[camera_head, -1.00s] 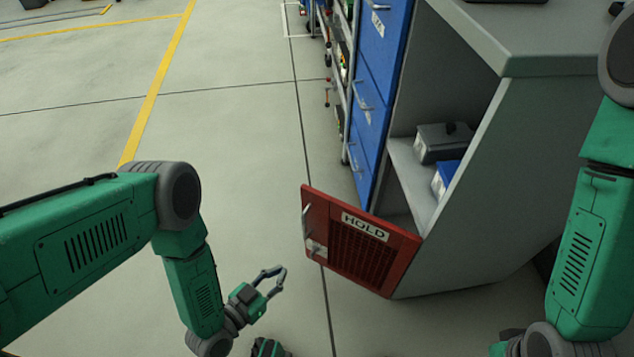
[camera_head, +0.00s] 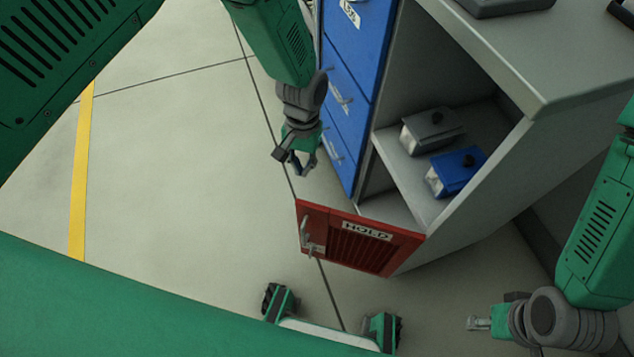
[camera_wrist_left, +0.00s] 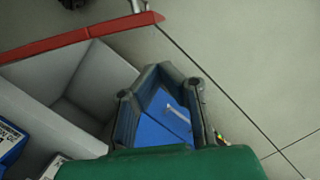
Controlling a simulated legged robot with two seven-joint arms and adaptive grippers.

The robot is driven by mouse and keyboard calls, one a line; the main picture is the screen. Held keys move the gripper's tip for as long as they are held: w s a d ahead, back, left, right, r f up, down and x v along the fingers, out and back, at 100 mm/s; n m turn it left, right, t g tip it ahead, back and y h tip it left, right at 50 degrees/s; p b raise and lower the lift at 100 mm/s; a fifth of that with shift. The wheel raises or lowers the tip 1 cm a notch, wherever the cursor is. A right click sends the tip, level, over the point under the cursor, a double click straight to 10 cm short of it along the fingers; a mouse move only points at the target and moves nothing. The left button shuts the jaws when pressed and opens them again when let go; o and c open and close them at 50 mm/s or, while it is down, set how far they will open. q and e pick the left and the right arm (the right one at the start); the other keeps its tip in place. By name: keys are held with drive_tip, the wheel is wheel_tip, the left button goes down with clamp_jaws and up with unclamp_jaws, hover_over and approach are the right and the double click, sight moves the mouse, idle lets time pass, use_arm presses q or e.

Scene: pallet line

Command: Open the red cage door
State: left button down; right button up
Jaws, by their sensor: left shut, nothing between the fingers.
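The red cage door (camera_head: 352,250), labelled HOLD, stands swung outward from the grey cabinet, with the compartment behind it exposed. Its silver handle (camera_head: 304,232) is near the door's left edge. My left gripper (camera_head: 305,170) is shut and empty, beyond the door's top edge and in front of the blue drawers, apart from the handle. In the left wrist view the door's red top edge (camera_wrist_left: 75,38) crosses the upper left, and the shut gripper (camera_wrist_left: 165,70) overlaps the blue drawers. My right gripper (camera_head: 472,323) is at lower right, away from the door; its fingers are unclear.
A grey box (camera_head: 432,130) and a blue box (camera_head: 455,172) sit on the cabinet shelf (camera_head: 400,180). Blue drawers (camera_head: 350,95) with handles stand left of the compartment. The floor (camera_head: 170,170) on the left is open, with a yellow line (camera_head: 82,180).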

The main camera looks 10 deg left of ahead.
use_arm(q)
drive_tip(key=w+d+r, duration=0.3)
drive_tip(key=d+r, duration=0.2)
drive_tip(key=s+f+b, duration=0.3)
drive_tip(key=s+f, duration=0.3)
drive_tip(key=f, duration=0.4)
drive_tip(key=shift+a+g+b, duration=0.3)
drive_tip(key=shift+a+b, duration=0.05)
drive_tip(key=shift+a, duration=0.1)
use_arm(e)
drive_tip(key=f, duration=0.4)
drive_tip(key=shift+d, duration=0.25)
use_arm(q)
drive_tip(key=shift+s, duration=0.1)
use_arm(e)
drive_tip(key=shift+r, duration=0.1)
